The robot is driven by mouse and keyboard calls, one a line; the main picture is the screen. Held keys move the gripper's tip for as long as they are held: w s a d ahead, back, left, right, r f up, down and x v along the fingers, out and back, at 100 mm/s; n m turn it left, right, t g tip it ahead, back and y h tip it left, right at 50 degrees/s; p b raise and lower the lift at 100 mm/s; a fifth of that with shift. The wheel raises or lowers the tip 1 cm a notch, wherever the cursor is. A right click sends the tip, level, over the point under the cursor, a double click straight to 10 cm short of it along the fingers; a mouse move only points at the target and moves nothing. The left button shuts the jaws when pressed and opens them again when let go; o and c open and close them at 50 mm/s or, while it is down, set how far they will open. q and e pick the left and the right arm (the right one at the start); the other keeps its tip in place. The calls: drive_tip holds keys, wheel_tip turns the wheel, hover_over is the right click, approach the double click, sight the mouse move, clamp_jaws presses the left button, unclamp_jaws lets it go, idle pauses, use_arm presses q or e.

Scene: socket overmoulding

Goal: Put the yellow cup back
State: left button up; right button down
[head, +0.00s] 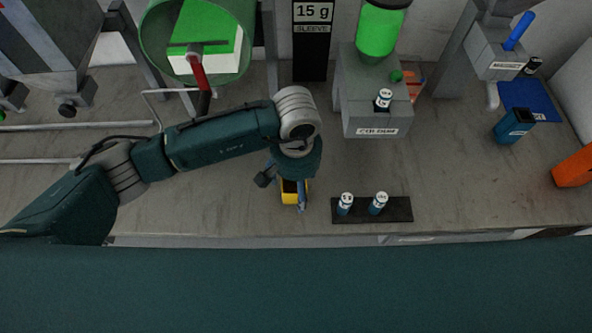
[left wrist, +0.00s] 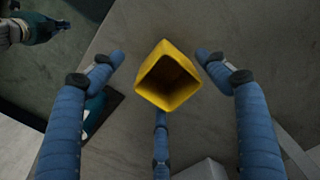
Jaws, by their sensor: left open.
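The yellow cup (head: 289,197) stands on the worktop near its front edge, partly hidden under my left gripper (head: 283,184) in the head view. In the left wrist view the cup (left wrist: 168,78) shows its square open mouth and dark hollow inside; I see nothing in it. My left gripper (left wrist: 160,75) is open, with its blue fingers spread around the cup. Gaps show between the two upper fingertips and the cup; the lower finger is close to its wall, and I cannot tell if it touches.
A black rack (head: 393,216) with two white-capped blue vials stands just right of the cup. A grey block labelled "COLOUR" (head: 375,120) stands behind it. A green drum (head: 246,28) is at the back left.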

use_arm(q)
wheel_tip(320, 180, up, 12)
drive_tip(key=b, duration=0.3)
drive_tip(key=shift+b, duration=0.4)
drive_tip(key=shift+f, duration=0.1)
